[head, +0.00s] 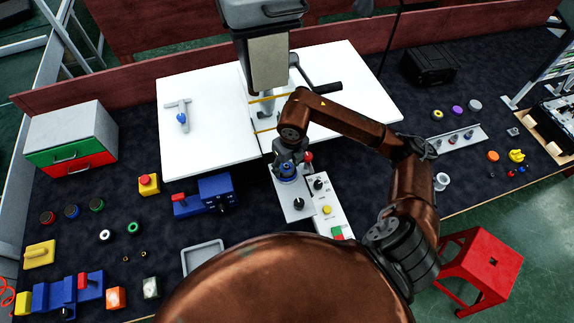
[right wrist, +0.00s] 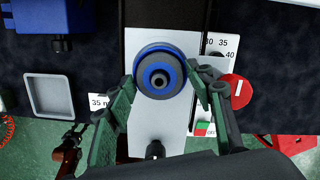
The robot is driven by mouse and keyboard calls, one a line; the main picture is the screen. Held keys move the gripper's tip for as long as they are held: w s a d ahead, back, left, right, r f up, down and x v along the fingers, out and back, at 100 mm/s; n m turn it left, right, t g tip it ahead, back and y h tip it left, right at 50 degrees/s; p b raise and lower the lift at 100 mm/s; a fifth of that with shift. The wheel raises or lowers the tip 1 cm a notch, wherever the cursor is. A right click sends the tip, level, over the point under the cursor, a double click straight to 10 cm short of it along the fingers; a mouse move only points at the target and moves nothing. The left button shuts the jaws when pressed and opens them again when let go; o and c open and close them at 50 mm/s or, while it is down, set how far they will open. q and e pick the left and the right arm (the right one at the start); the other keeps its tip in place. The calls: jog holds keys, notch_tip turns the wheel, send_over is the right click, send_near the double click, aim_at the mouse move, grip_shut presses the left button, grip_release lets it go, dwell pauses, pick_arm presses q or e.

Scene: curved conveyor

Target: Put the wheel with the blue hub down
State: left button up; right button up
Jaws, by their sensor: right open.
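The wheel with the blue hub (head: 287,171) is on a narrow pale plate (head: 297,207) at the centre of the head view. In the right wrist view the wheel (right wrist: 160,50) shows as blue rings around a dark round centre, seen from above. My right gripper (head: 289,157) is over the wheel. In the right wrist view its green fingers (right wrist: 163,82) are spread to the left and right of the wheel. I cannot tell whether either finger touches it. The plate shows bare below the wheel.
A control strip (head: 325,205) with knobs and a red button stands right beside the plate. A white machine table (head: 205,110) lies behind. A red stool (head: 480,262) stands at right.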

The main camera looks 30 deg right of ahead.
aim_at(289, 171)
notch_tip(289, 171, up, 12)
jog(key=s+b, duration=0.1)
jog(key=shift+s, duration=0.2)
dwell(1.2)
